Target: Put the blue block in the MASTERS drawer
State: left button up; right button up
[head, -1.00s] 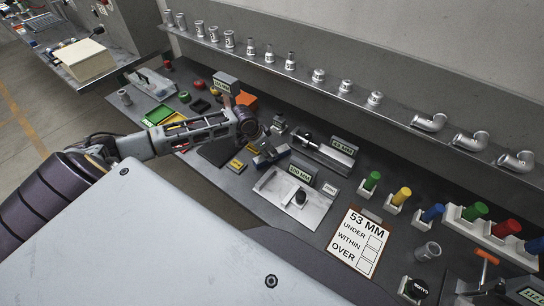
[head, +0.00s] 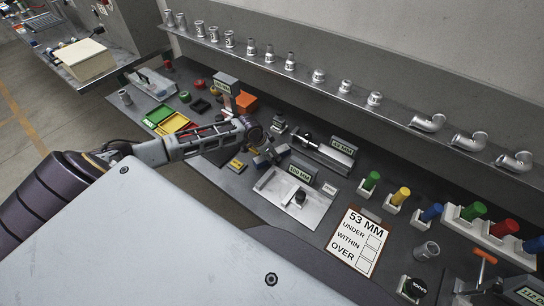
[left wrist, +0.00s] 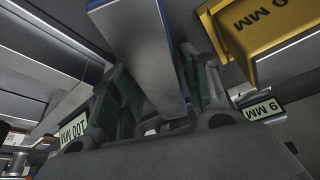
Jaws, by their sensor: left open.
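My left gripper (head: 264,154) is over the bench beside the yellow 9 MM block (head: 236,165). In the left wrist view its open fingers (left wrist: 160,105) stand on either side of a long grey-faced block with blue edges (left wrist: 145,50). This looks like the blue block; I cannot tell whether either finger touches it. In the head view the block is mostly hidden by the gripper. The 9 MM block also shows at the upper right of the left wrist view (left wrist: 265,30). I cannot make out a drawer marked MASTERS. My right gripper is not in view.
A metal plate with a black knob (head: 275,187) and a 100 MM sign (head: 301,173) lie right of the gripper. Behind it is a 63 MM sign (head: 343,147). A shelf of fittings (head: 330,83) runs along the back.

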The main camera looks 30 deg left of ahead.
pick_arm(q)
jog(key=c, duration=1)
jog(key=shift+r, duration=0.15)
jog(key=shift+r+b, duration=0.4)
jog(key=shift+r, duration=4.5)
